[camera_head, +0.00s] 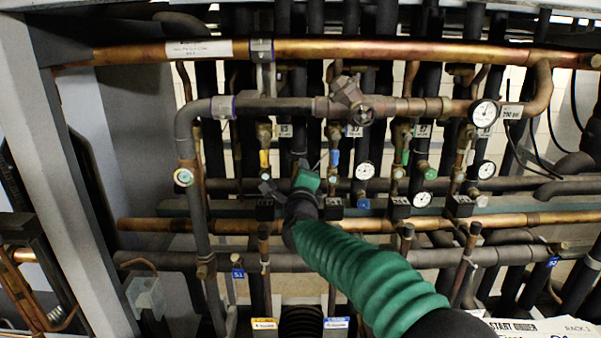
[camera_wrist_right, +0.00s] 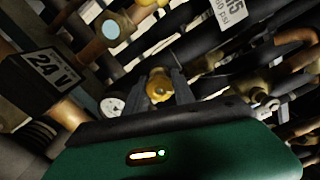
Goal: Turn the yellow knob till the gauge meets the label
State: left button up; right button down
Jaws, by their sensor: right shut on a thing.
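My right gripper (camera_head: 286,177) reaches up from the bottom right into the pipework, with its green sleeve behind it. In the right wrist view its two grey fingers (camera_wrist_right: 163,86) stand on either side of a brass-yellow knob (camera_wrist_right: 158,87), and the gripper is shut on it. In the head view this knob is hidden or too small to make out. A white dial gauge (camera_head: 365,171) sits right of the gripper; another gauge (camera_head: 486,113) at upper right has a psi label (camera_head: 511,112) beside it. I cannot tell which gauge the knob drives. My left gripper is not in view.
Copper pipes (camera_head: 400,50) cross above and below the gripper, with dark vertical pipes behind. A yellow valve handle (camera_head: 264,158) and a blue one (camera_head: 334,157) are close by. A 24 V box (camera_wrist_right: 45,67) is at left in the wrist view. A grey post (camera_head: 75,200) stands at left.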

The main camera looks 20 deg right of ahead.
jog(key=n+p, duration=0.1)
jog(key=n, duration=0.3)
jog(key=shift+a+n, duration=0.1)
jog(key=shift+n, duration=0.3)
jog(key=n+p, duration=0.2)
jog(key=n, duration=0.3)
jog(key=shift+f+p, duration=0.1)
jog(key=shift+p, duration=0.2)
jog(key=n+p, duration=0.1)
jog(key=n, duration=0.2)
jog(key=n+p, duration=0.2)
jog(key=n, duration=0.1)
jog(key=shift+a+f+n, duration=0.15)
jog(key=shift+n, duration=0.25)
jog(key=shift+f+n+p, duration=0.1)
jog(key=shift+n+p, duration=0.75)
jog(key=shift+n, duration=1.35)
jog(key=c, duration=1.3)
grip_release()
jog(key=shift+o, duration=1.2)
jog(key=shift+w, duration=0.1)
jog(key=shift+r, duration=0.25)
